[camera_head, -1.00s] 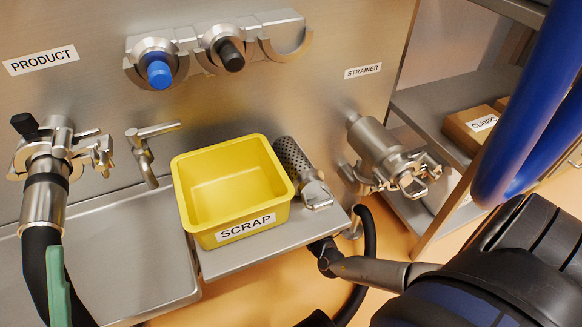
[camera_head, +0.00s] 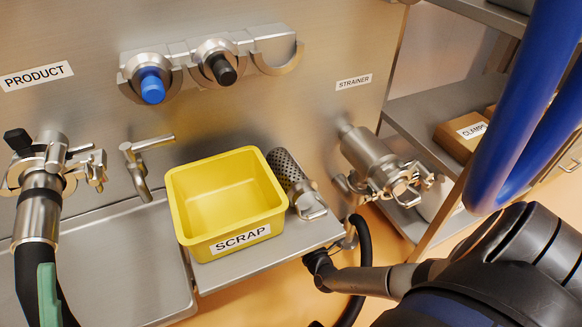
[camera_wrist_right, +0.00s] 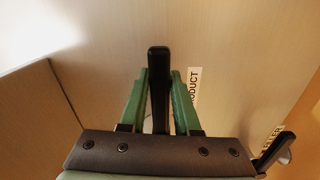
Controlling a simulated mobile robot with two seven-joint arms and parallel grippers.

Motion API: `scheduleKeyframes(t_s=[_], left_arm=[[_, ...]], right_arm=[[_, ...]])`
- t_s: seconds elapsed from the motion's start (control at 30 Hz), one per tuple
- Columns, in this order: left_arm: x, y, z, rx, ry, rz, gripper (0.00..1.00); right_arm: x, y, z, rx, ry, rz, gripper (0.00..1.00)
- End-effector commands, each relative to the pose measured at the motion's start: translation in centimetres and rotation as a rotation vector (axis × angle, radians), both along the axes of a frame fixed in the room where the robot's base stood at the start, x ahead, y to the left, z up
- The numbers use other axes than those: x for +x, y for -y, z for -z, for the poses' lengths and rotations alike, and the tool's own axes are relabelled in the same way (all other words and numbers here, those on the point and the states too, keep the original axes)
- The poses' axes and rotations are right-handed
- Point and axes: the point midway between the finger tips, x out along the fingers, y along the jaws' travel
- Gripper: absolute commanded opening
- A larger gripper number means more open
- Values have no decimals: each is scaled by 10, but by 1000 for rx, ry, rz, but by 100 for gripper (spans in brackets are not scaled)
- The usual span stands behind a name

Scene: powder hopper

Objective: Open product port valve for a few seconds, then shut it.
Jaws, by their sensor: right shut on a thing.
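In the right wrist view, my right gripper (camera_wrist_right: 158,75) has green fingers shut around an upright black bar (camera_wrist_right: 158,57), whose rounded end sticks out past them. A PRODUCT label (camera_wrist_right: 194,88) is just right of the fingers. In the head view, the PRODUCT label (camera_head: 38,76) is at upper left, above a steel port fitting (camera_head: 40,185) with a black-tipped handle (camera_head: 18,141). A black hose-like part runs below the fitting, with a green strip (camera_head: 48,297) along it; I cannot tell what the strip belongs to. My left gripper is not in view.
A yellow SCRAP bin (camera_head: 226,208) and a perforated strainer tube (camera_head: 290,172) stand on a steel shelf. The strainer housing (camera_head: 375,165) sticks out at right. Blue and black plugs hang above. A small tap (camera_head: 140,165) is left of the bin. Shelves stand at far right.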

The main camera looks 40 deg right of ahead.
Motion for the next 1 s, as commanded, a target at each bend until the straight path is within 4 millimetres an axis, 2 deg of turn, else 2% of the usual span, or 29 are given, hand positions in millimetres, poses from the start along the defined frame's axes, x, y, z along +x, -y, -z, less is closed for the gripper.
scheduleKeyframes(t_s=[0.03, 0.33, 0.37, 0.6, 1.0], left_arm=[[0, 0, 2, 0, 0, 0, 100], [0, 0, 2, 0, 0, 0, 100], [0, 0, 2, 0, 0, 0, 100], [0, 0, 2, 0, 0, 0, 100], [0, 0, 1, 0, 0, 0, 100]], right_arm=[[-3, 1, 11, 11, -31, 0, 0], [-4, 1, 13, 10, -34, 0, 0], [-4, 1, 13, 10, -34, 0, 32], [-4, 1, 12, 8, -33, -1, 57], [-3, 0, 9, 5, -26, -2, 57]])
